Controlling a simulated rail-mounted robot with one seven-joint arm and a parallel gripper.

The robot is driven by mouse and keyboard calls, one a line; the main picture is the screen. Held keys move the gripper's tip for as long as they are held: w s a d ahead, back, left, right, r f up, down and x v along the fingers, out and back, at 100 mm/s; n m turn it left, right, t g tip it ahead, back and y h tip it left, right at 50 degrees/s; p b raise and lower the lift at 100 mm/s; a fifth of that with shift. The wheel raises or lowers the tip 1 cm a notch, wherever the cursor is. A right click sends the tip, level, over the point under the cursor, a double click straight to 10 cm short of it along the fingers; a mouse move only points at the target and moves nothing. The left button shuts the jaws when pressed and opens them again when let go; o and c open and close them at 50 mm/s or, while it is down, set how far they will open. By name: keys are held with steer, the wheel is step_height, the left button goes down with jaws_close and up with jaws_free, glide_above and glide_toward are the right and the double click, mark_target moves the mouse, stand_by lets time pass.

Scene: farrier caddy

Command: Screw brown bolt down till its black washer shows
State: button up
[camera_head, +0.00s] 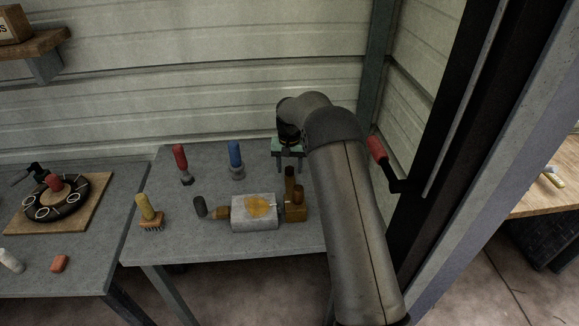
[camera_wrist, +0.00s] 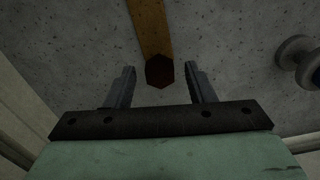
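The brown bolt (camera_head: 289,184) stands upright on a brown block (camera_head: 296,212) at the right of the middle table. In the wrist view its dark reddish-brown six-sided head (camera_wrist: 159,71) lies between my two fingertips, with a gap on each side. My gripper (camera_head: 289,168) points down over the bolt, its green body above and two grey fingers apart; the fingers also show in the wrist view (camera_wrist: 160,72). They are open and hold nothing. An orange-brown bar (camera_wrist: 150,25) runs away from the bolt head. I cannot see a black washer.
A grey box with an orange patch (camera_head: 240,212) adjoins the block on its left. Red-handled (camera_head: 180,157) and blue-handled (camera_head: 235,156) tools stand behind, and a brush (camera_head: 149,211) lies left. A grey round part (camera_wrist: 292,62) is right of my fingers in the wrist view.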

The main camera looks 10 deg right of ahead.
mark_target(289, 169)
step_height(289, 169, up, 17)
steer(key=b, duration=0.1)
steer(key=shift+r+b, duration=0.2)
steer(key=shift+b, duration=0.1)
stand_by(2.8)
